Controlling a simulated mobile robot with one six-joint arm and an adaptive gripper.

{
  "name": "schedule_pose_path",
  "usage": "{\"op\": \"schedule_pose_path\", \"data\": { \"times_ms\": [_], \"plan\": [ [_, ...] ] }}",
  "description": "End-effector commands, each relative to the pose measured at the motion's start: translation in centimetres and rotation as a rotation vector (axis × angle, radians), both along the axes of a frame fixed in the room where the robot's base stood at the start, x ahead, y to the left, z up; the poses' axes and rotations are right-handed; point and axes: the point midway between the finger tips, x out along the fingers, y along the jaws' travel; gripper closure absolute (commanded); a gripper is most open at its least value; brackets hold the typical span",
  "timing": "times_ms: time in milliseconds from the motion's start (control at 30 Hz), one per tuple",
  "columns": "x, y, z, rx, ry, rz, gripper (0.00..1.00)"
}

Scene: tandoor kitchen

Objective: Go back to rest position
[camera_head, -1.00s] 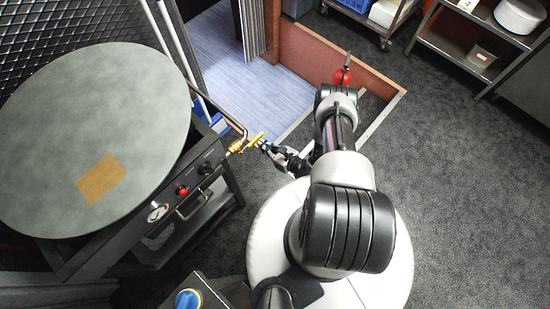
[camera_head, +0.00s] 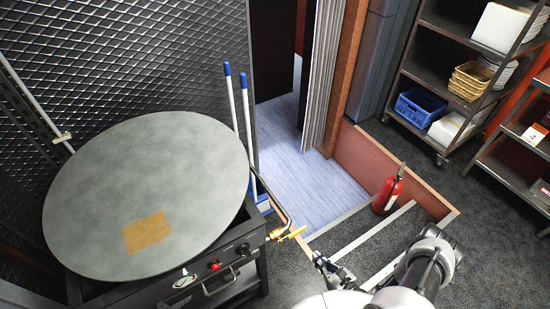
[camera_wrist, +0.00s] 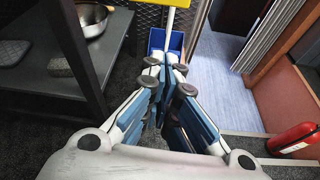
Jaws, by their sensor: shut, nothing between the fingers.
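My gripper (camera_head: 322,262) is low in the head view, just below and right of the yellow valve handle (camera_head: 293,233) on the gas pipe beside the tandoor stand. In the wrist view my gripper (camera_wrist: 168,72) has its blue-padded fingers together, with nothing between them. A yellow piece (camera_wrist: 165,2) shows at the top edge of that view, beyond the fingertips. My arm is folded near the bottom right of the head view, its lower part cut off by the frame.
The round grey tandoor top (camera_head: 150,190) stands at left on a black stand (camera_head: 225,280). A red fire extinguisher (camera_head: 388,190) stands by the low brown partition (camera_head: 370,160). Blue-handled poles (camera_head: 230,100) lean behind the tandoor. Shelving (camera_head: 430,60) is at right. Dark floor lies between.

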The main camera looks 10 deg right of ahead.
Motion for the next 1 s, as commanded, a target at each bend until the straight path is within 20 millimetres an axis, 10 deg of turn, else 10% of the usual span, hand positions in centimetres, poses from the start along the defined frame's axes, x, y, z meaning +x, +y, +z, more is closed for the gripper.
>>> {"op": "schedule_pose_path", "data": {
  "times_ms": [267,600,1000],
  "plan": [
    [2.7,-1.0,4.2,-0.056,-0.051,0.130,1.00],
    [8.6,1.4,21.1,-0.286,-0.203,0.679,1.00],
    [6.3,8.8,38.4,-0.667,-0.324,1.305,1.00]
  ]
}}
